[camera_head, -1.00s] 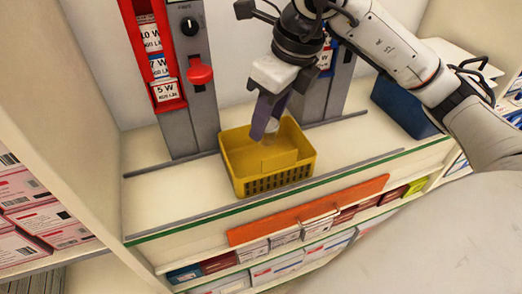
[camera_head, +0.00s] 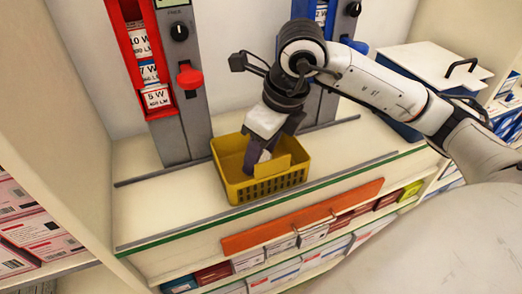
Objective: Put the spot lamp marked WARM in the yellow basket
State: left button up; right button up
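The yellow basket (camera_head: 270,190) stands on the shelf, below the two dispenser columns. My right gripper (camera_head: 256,160), on the arm from the right, points down inside the basket's opening. A small pale object (camera_head: 264,156), which looks like a spot lamp, sits at its fingertips, and the fingers appear shut on it. No WARM marking is readable, and the basket wall and fingers hide part of it. I cannot tell if it touches the basket floor. My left gripper is not in view.
A column with a red wattage panel (camera_head: 138,60) and red knob (camera_head: 190,78) stands behind left; a second column (camera_head: 330,60) stands behind the arm. A blue box with a white lid (camera_head: 435,62) is at right. The shelf left of the basket is clear.

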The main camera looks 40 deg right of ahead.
jog(key=shift+o, duration=0.8)
jog(key=shift+r+p, duration=0.3)
jog(key=p+v, duration=0.1)
jog(key=v, duration=1)
jog(key=shift+r, duration=0.35)
